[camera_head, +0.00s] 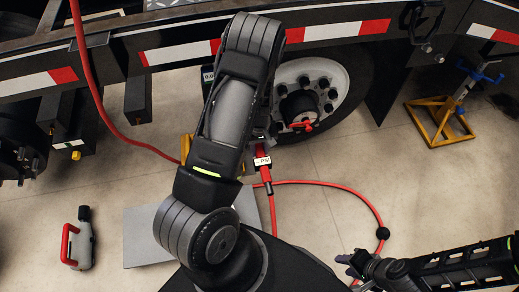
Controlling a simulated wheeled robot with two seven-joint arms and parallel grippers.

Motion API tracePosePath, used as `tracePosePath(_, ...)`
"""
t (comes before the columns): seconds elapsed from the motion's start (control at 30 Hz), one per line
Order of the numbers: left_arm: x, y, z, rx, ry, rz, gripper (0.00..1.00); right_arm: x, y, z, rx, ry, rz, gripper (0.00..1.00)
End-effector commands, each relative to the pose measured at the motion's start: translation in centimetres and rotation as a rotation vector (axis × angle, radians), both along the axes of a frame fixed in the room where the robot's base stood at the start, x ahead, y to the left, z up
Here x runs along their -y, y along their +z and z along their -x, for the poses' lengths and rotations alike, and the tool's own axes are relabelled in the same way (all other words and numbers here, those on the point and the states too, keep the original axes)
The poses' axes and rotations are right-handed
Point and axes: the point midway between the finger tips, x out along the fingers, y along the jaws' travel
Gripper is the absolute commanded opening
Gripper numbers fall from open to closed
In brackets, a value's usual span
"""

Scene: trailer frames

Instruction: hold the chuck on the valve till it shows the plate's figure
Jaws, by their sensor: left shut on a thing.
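The truck wheel (340,99) has a pale rim and a dark hub. A small red piece (302,126) shows at the hub; I cannot tell whether it is the chuck or part of the wheel. The valve is not clearly visible. My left gripper (262,142) is beside the wheel, partly hidden by my arm, and shut on a red inflator (265,172). Its pale label reads PSI; no figure is legible. A small plate (208,75) with unclear marks is partly behind my arm. My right gripper (351,265) is low at the right, away from the wheel, its jaws unclear.
A red hose (345,190) loops over the floor to the right. A grey and red tool (79,240) stands at lower left. A grey board (140,235) lies partly under my arm. A yellow jack stand (440,115) is at right. The trailer rail (180,45) crosses above.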

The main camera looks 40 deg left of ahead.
Motion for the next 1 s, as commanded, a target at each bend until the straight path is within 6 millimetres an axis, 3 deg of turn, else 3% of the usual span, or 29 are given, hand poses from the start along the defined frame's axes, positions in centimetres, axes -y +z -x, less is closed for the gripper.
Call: tracePosePath(1.0, -0.62, 0.05, -0.49, 0.000, 0.000, 0.000, 0.00, 0.00, -0.22, 0.00, 0.000, 0.000, 0.000, 0.36)
